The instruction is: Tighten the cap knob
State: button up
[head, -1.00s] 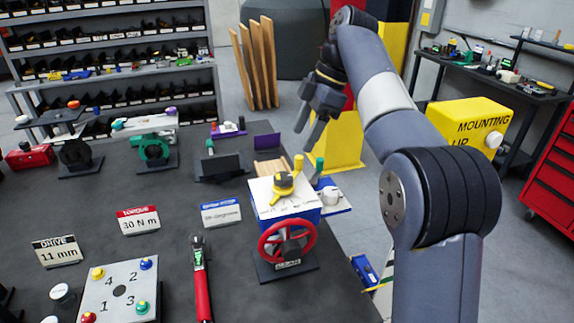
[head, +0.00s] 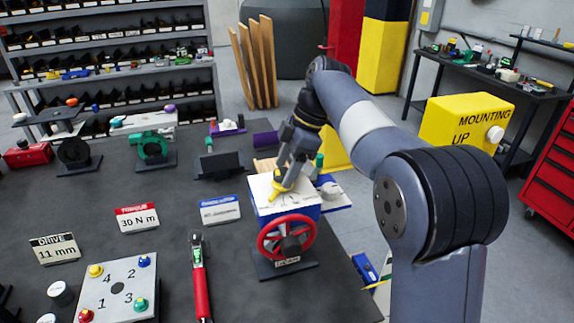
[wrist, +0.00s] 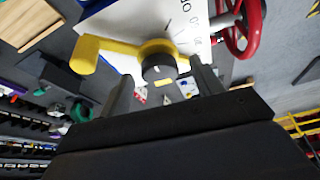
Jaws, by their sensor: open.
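A black round knob (wrist: 158,66), which looks like the cap knob, sits on the hub of a yellow lever piece (wrist: 100,50) in the wrist view. The yellow piece also shows in the head view (head: 276,192), on the white top of a blue actuator box (head: 303,214). My gripper (head: 284,180) is over the yellow piece in the head view and hides most of it. In the wrist view my gripper (wrist: 161,74) is open, with one finger on each side of the black knob. I cannot tell whether the fingers touch it.
A red handwheel (head: 287,239) is on the front of the box. A green-topped post (head: 319,162) stands close to my gripper's right. A red wrench (head: 200,280) and a numbered plate (head: 118,290) lie to the left. Dark table is bare between them.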

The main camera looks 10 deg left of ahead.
jog(key=c, duration=1)
